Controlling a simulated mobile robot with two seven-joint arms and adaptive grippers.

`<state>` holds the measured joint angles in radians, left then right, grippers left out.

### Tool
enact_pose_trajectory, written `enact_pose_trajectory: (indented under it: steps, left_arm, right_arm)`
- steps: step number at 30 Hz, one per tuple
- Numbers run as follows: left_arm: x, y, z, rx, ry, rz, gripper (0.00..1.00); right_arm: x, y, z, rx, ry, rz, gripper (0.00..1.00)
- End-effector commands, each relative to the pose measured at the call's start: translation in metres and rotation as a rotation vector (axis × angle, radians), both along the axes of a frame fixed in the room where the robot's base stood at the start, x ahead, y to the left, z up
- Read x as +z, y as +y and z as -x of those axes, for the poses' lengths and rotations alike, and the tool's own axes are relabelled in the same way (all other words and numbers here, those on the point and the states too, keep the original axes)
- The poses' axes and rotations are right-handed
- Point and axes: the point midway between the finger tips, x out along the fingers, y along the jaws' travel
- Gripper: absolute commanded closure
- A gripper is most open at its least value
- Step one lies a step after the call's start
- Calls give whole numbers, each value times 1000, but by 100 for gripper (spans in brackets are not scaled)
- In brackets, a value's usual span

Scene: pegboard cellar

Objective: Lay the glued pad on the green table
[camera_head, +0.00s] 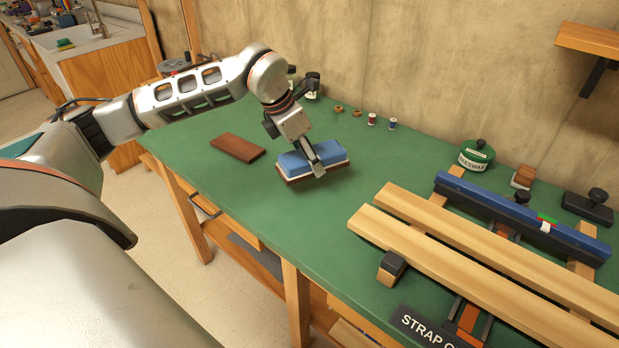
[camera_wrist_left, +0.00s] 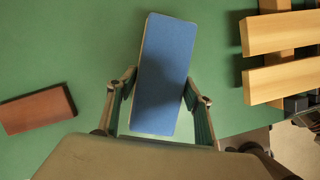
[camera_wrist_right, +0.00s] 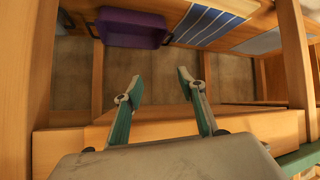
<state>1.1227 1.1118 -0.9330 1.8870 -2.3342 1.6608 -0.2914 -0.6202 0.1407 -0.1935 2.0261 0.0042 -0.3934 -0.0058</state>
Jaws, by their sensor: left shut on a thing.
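My left gripper (camera_head: 314,158) is shut across the glued pad (camera_head: 296,161), which has a blue top, a white layer and a brown underside. In the left wrist view the pad's blue face (camera_wrist_left: 160,70) lies between the two fingers. The pad is low over the green table (camera_head: 330,215); I cannot tell whether it touches. My right gripper (camera_wrist_right: 160,82) shows only in its own wrist view, with its fingers apart and nothing between them, near wooden framing.
A reddish-brown block (camera_head: 237,147) lies left of the pad. Pale wooden bars (camera_head: 470,235) and a blue bar (camera_head: 520,215) fill the right side. A green beeswax tin (camera_head: 477,155) and small spools (camera_head: 372,119) stand along the wall. Table in front of the pad is clear.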

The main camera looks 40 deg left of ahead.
Motion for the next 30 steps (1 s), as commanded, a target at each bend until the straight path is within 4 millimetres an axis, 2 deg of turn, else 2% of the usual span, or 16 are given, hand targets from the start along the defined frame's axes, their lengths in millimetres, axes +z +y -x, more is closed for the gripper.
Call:
enact_pose_trajectory:
  steps: [1,3,10,17,29,30]
  left_arm:
    - [-9,0,1,0,2,0,73]
    - [-15,0,0,0,0,0,73]
    - [-29,0,0,0,-1,0,73]
    - [-61,0,0,0,1,0,73]
    - [-65,0,0,0,-2,0,73]
    - [-64,0,0,0,-1,0,39]
  right_arm:
    - [0,0,-1,-1,-4,1,60]
    - [2,0,-3,0,-8,1,60]
    - [-1,0,0,1,-2,3,60]
    - [-11,0,5,4,13,8,60]
    - [-10,0,5,4,13,8,60]
    - [-10,0,5,4,12,8,60]
